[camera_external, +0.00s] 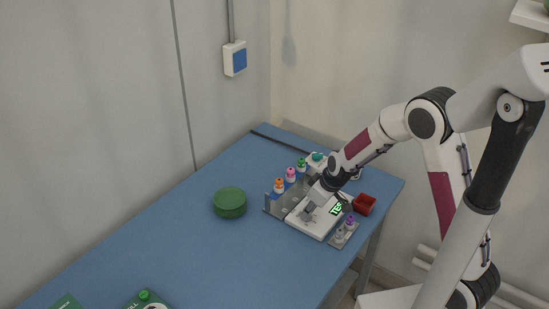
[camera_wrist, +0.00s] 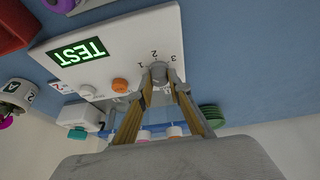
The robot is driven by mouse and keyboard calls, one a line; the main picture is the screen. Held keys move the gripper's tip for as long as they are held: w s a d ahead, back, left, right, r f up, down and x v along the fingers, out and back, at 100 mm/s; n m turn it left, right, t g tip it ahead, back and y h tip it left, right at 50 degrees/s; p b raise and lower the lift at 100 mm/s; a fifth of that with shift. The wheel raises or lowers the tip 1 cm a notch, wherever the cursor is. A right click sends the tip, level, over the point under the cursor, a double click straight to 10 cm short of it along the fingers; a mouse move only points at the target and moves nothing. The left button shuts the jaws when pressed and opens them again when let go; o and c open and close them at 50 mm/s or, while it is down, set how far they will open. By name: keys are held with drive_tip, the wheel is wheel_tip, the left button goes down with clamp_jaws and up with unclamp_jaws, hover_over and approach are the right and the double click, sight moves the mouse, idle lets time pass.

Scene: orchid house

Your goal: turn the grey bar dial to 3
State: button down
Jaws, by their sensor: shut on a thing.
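The grey bar dial (camera_wrist: 159,69) sits on a white panel (camera_wrist: 130,38) with the marks 1, 2 and 3 around it. My gripper (camera_wrist: 161,77) is shut on the dial, one fingertip on each side. The fingers hide much of the bar, so I cannot tell for sure which mark it points to. In the external view, my gripper (camera_external: 309,211) is down at the white panel (camera_external: 320,222), and the dial is too small to make out there.
An orange knob (camera_wrist: 120,86) and a lit TEST display (camera_wrist: 78,52) are on the panel beside the dial. Small bottles (camera_external: 290,175) stand behind it. A red container (camera_external: 364,204) is at right, and a green round stack (camera_external: 229,202) at left. The blue table's front is mostly clear.

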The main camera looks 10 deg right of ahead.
drive_tip(key=shift+d+f+m, duration=0.1)
drive_tip(key=shift+m, duration=0.7)
idle(0.4)
drive_tip(key=c, duration=1.9)
unclamp_jaws()
drive_tip(key=shift+r+t, duration=0.2)
drive_tip(key=shift+t, duration=0.1)
drive_tip(key=shift+v, duration=5.85)
drive_tip(key=shift+a, duration=0.25)
